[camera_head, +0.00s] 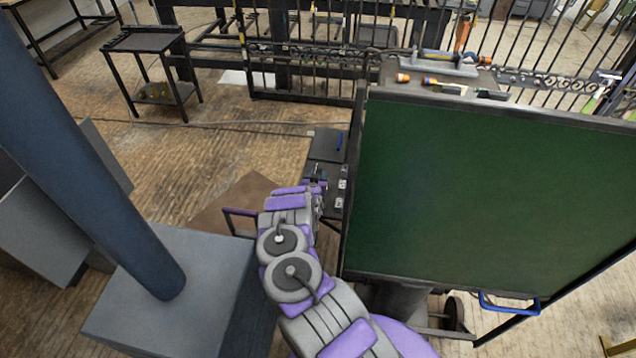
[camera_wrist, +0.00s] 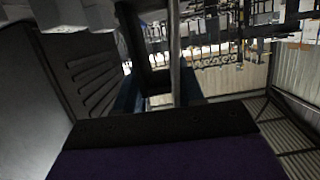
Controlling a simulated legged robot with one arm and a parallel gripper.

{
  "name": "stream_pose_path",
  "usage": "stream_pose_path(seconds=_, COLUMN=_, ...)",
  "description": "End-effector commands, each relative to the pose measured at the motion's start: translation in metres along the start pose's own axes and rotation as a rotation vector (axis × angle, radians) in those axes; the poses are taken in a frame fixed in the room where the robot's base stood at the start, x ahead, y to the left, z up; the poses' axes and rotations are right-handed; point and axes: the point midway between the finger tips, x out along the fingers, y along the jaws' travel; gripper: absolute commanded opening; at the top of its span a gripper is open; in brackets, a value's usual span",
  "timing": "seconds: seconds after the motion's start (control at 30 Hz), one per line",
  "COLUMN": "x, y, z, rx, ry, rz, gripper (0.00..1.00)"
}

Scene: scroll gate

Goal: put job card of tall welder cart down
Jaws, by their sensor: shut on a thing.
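My gripper (camera_head: 318,176) is at the end of my purple and grey arm, beside a dark cart (camera_head: 325,150) left of the green panel. In the wrist view my gripper (camera_wrist: 160,95) has blue-edged fingers around a dark, thin piece, which I take as the job card (camera_wrist: 155,80). The gripper is shut on it. The card's face and lettering cannot be made out, and in the head view it is too small to tell. A dark louvred side (camera_wrist: 95,75), probably the cart's, stands close on the left in the wrist view.
A large green panel (camera_head: 490,190) in a dark frame fills the right. Tools lie on a surface (camera_head: 430,70) behind it. A grey box with a blue post (camera_head: 180,290) stands at left.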

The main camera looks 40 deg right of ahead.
Motion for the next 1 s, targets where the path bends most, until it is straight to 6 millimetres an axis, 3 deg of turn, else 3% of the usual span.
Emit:
stream_pose_path(seconds=0.2, x=0.01, y=0.003, z=0.032, rx=-0.003, ry=-0.002, rz=0.0, gripper=0.03)
stream_pose_path(seconds=0.47, x=0.011, y=0.003, z=0.034, rx=0.0, ry=-0.001, rz=0.0, gripper=0.03)
stream_pose_path(seconds=0.5, x=0.011, y=0.003, z=0.034, rx=-0.001, ry=-0.001, rz=0.0, gripper=0.41)
stream_pose_path(seconds=0.73, x=0.011, y=0.003, z=0.034, rx=-0.001, ry=-0.001, rz=0.001, gripper=0.63)
stream_pose_path(seconds=1.0, x=0.01, y=0.004, z=0.034, rx=0.0, ry=-0.002, rz=0.001, gripper=0.63)
